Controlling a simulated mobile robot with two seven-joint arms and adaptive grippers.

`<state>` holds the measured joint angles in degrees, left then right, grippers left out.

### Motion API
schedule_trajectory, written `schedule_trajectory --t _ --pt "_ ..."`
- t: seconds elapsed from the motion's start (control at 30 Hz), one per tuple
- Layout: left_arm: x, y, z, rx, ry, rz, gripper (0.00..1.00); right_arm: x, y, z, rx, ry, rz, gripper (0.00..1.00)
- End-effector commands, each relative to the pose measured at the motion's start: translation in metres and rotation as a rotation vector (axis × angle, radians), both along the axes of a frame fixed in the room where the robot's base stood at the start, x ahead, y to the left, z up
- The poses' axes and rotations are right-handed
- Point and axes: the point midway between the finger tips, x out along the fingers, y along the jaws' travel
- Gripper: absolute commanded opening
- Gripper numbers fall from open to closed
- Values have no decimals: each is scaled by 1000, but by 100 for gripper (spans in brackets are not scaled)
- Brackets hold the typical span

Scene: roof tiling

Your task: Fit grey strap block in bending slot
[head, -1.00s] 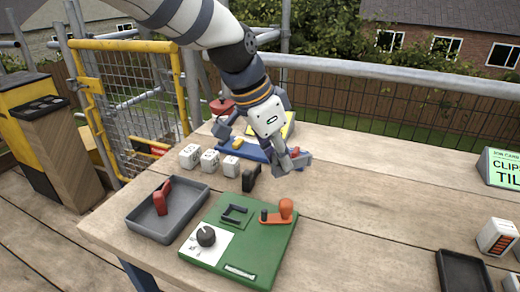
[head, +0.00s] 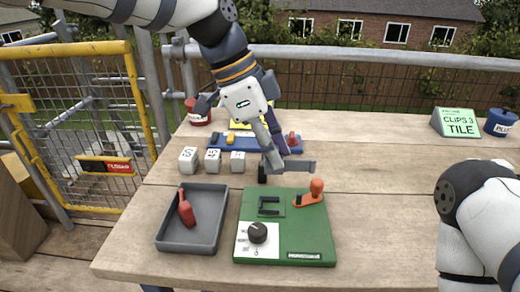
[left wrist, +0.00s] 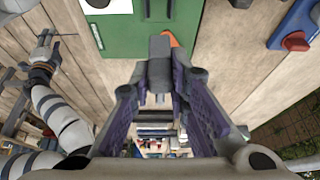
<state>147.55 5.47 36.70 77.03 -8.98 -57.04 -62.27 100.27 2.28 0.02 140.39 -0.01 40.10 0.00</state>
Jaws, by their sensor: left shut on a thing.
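My left gripper (head: 272,165) is shut on a dark grey block (head: 262,173), held at the table behind the green board (head: 285,225). The block also shows between the fingertips in the left wrist view (left wrist: 160,66). The green board carries a black C-shaped frame (head: 268,205), a black knob (head: 257,232) on a white plate and an orange lever (head: 312,194). The block is apart from this frame. I cannot tell for certain which part is the bending slot. My right gripper (left wrist: 46,48) shows small in the left wrist view; its jaws are unclear.
A grey tray (head: 222,215) with a red tool (head: 186,208) lies left of the board. Several white cubes (head: 212,161) stand in a row behind it. A blue tray (head: 228,143) lies farther back.

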Motion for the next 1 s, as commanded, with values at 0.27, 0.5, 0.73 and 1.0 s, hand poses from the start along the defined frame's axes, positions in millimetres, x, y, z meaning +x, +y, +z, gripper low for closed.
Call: schedule_trajectory --t 0.27,0.5,0.73,1.0 --pt "-1 -2 -13 0 4 -18 0 -4 0 -4 -1 14 -1 40" --pt "-1 -2 -40 0 6 -18 0 -11 0 -11 -1 41 -1 40" --pt "-1 -2 -61 0 2 -17 0 -16 0 -16 -1 58 0 40" --pt "-1 -2 -76 0 2 -17 0 -18 0 -18 0 63 0 40"
